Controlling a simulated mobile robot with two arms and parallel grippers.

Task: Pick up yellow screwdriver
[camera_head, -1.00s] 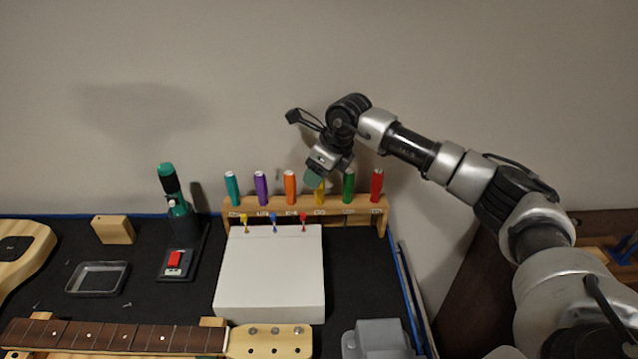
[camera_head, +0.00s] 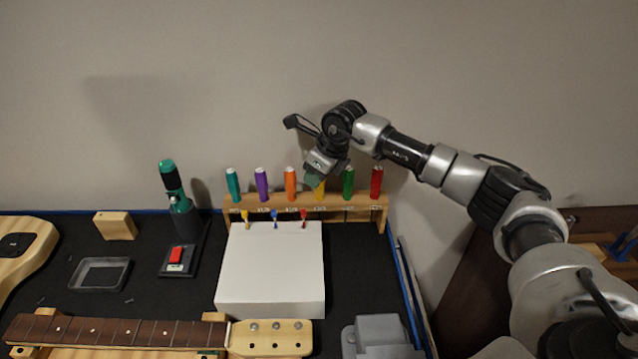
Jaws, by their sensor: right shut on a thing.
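The yellow screwdriver (camera_head: 320,190) stands upright in the wooden rack (camera_head: 340,213), between the orange and the green ones. My right gripper (camera_head: 316,178) comes down on it from above and is shut on its handle. The gripper covers the top of the handle, and only the lower part shows. My left gripper is not in view.
The teal (camera_head: 232,184), purple (camera_head: 262,184), orange (camera_head: 291,183), green (camera_head: 348,183) and red (camera_head: 376,183) screwdrivers stand close by in the rack. A white box (camera_head: 270,270) lies in front of it. A guitar neck (camera_head: 120,333) lies at the front left.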

